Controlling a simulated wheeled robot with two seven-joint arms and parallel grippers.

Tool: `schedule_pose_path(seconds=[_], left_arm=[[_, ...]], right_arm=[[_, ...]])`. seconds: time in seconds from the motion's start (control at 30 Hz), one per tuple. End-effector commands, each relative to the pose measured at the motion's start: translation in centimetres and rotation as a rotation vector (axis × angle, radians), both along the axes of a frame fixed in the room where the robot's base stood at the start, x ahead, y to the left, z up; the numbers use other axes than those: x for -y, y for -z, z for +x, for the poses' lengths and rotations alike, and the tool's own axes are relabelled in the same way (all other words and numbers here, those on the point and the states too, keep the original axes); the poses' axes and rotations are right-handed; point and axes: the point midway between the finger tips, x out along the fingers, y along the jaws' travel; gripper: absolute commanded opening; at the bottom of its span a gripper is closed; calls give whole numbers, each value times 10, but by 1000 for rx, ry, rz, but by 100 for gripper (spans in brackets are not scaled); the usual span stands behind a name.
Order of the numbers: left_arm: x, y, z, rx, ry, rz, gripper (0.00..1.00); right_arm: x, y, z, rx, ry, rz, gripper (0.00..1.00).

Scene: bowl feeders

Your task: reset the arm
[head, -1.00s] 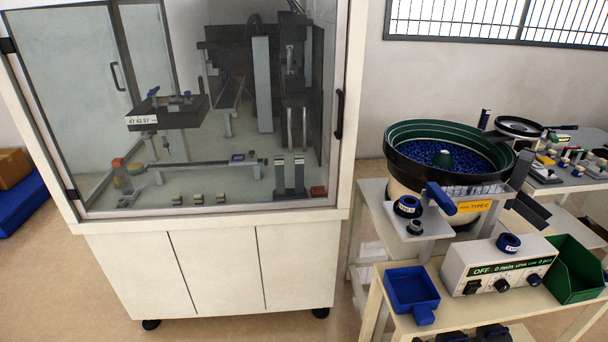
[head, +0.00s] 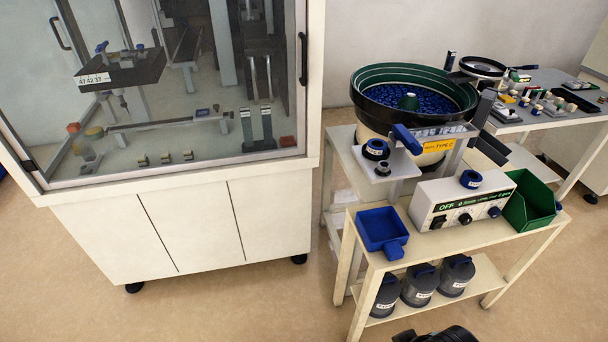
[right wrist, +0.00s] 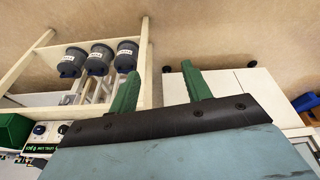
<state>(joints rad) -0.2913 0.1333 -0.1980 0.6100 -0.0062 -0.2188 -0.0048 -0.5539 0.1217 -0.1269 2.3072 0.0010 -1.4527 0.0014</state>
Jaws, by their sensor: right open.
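My right gripper (right wrist: 160,72) shows in the right wrist view with its two green fingers apart and nothing between them. Bare floor and the side of a white cabinet lie beyond the fingers. A dark rounded part at the bottom edge of the head view looks like part of my own arm. My left gripper is not in view.
A bowl feeder (head: 360,100) with blue parts stands behind a cart (head: 480,240) with a blue scoop tray (head: 378,226), control box (head: 460,203), green bin (head: 530,200) and lidded jars (head: 418,286) below. A glazed cabinet (head: 150,235) stands left. Floor in front is clear.

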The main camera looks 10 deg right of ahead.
Motion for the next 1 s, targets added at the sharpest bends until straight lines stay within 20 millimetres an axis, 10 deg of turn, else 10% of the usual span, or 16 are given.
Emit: schedule_pose_path(seconds=[0.47, 1.0], left_arm=[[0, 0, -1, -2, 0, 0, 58], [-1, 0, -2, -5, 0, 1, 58]], right_arm=[[8, 149, -9, -72, -19, -24, 49], [53, 323, -134, -175, -49, -66, 49]])
